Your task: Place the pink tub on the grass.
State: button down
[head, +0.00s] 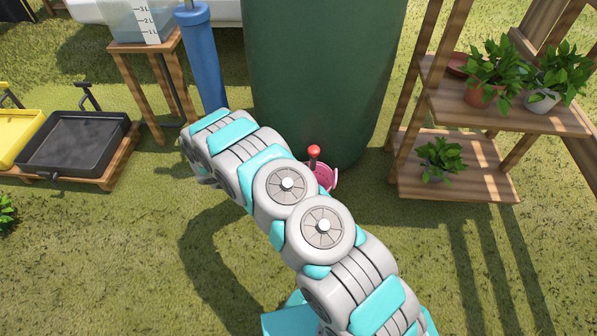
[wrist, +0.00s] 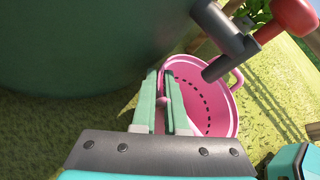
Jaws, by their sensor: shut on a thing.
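The pink tub (wrist: 222,112) is in the wrist view, right of my gripper's fingers, with its open inside and a row of dark marks showing. My gripper (wrist: 164,82) is shut on the tub's near edge or handle; the fingers hide which. In the head view, the tub (head: 326,176) is partly hidden behind my arm, in front of the green barrel and below the red-knobbed tap. My gripper is hidden there. I cannot tell whether the tub touches the grass (head: 120,265).
The large green barrel (head: 320,75) stands close behind the tub. Its grey tap with a red knob (wrist: 293,14) hangs close over the tub. A wooden shelf (head: 460,150) with several potted plants stands at the right. Open grass lies in front and at the left.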

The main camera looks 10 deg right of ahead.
jog(key=shift+w+f+b, duration=0.2)
jog(key=shift+f+b, duration=0.1)
jog(key=shift+f, duration=1.5)
jog(key=c, duration=0.9)
grip_release()
jog(key=shift+f, duration=0.1)
jog(key=shift+c, duration=0.2)
jog(key=p+v, duration=0.1)
jog(key=v, duration=1.1)
